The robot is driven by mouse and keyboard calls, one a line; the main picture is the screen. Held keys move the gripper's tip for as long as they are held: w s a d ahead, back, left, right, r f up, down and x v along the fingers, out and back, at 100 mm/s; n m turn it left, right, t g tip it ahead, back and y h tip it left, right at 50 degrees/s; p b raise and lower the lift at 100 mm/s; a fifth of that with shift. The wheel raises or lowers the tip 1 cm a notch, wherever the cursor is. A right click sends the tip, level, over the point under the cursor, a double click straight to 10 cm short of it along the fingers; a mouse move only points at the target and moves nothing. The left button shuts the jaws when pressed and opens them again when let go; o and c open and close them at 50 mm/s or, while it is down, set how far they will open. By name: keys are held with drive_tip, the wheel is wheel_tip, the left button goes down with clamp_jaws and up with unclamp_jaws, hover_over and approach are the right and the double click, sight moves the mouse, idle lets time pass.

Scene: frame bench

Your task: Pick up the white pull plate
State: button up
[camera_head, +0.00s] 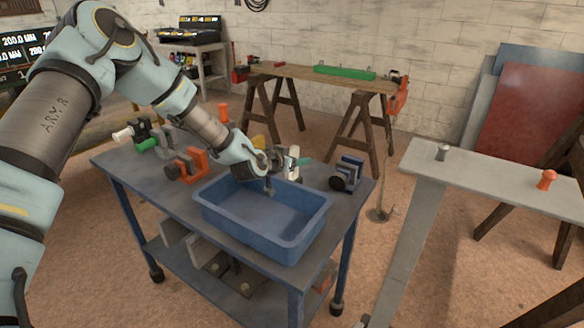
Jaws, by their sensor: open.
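My gripper (269,187) is over the back rim of a blue tray on the workbench, with its end pointing down. It is open and nothing shows between its fingers, though they are small in this view. A white upright piece (293,156) stands just behind and right of my gripper, partly hidden by it. It may be the white pull plate, but its shape is too small to be sure. A white knob-like piece (122,135) sits at the bench's left end, far from my gripper.
The blue tray (298,238) looks empty. Orange (197,157) and green (147,144) clamp-like parts lie left of it, and a blue-and-black part (347,173) to its right. A grey bench (480,170) with an orange knob (546,179) stands at right.

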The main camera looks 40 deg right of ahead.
clamp_jaws()
idle(0.4)
idle(1.0)
